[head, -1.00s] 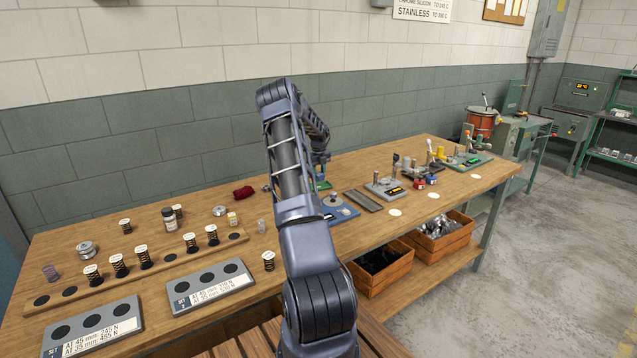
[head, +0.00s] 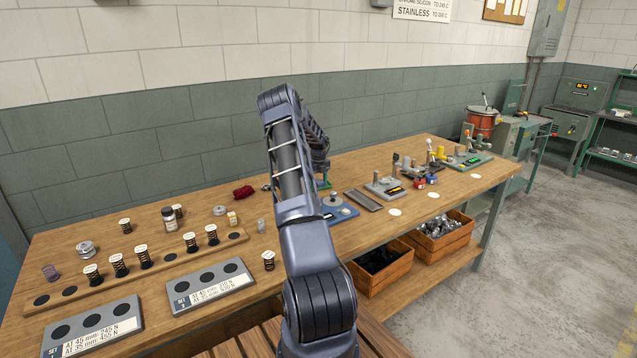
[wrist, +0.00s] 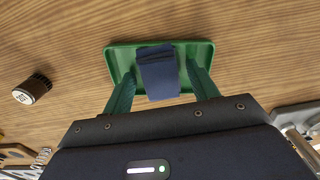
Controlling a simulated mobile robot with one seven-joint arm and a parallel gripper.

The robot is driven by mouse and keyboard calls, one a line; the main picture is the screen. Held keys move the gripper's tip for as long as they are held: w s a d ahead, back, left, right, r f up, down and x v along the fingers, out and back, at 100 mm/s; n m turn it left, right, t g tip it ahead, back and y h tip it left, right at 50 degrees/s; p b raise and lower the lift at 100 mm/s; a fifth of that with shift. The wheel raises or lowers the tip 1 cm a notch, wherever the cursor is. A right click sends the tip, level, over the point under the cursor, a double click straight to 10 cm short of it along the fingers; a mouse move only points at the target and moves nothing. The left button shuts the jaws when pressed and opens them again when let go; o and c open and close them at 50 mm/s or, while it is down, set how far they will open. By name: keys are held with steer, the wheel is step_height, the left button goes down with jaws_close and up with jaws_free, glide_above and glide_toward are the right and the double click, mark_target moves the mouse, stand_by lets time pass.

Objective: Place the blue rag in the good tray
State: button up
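The blue rag (wrist: 158,73) is a folded dark blue cloth, seen in the wrist view against the green tray (wrist: 120,53). Its lower end overlaps the tray's near rim; I cannot tell whether it rests there. My gripper (wrist: 160,68) is over the tray with its fingers apart, one on each side of the rag. Narrow strips of green tray show between rag and fingers, so it looks open. In the head view my arm hides the gripper, the rag and most of the tray.
A crumpled red rag (head: 243,192) lies left of my arm. Springs in a wooden rack (head: 120,277) and grey set plates (head: 210,287) fill the bench's left. A blue device (head: 337,210) and a grey plate (head: 362,200) stand right of my arm.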

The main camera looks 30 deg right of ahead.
mark_target(318, 181)
steer(key=shift+r, duration=0.1)
step_height(318, 181, up, 12)
steer(key=s+a+r+n+t, duration=0.1)
steer(key=s+a+r+n, duration=0.5)
steer(key=a+r, duration=0.3)
steer(key=s+a+r+n+t+y, duration=0.1)
steer(key=s+a+r+n, duration=0.55)
steer(key=a, duration=0.45)
steer(key=s+a+r+n, duration=0.5)
steer(key=s+a+r, duration=0.2)
steer(key=a+r, duration=0.15)
steer(key=s+a+f+n+t, duration=0.1)
steer(key=s+a+n, duration=0.5)
steer(key=s, duration=0.3)
steer(key=s+a+f+n, duration=0.1)
steer(key=s+a+n, duration=0.5)
steer(key=s, duration=0.3)
steer(key=s+a+f+n+t+h, duration=0.1)
steer(key=s+a+n, duration=0.5)
steer(key=s, duration=0.4)
steer(key=shift+a+f+t, duration=0.2)
steer(key=shift+a+t, duration=0.1)
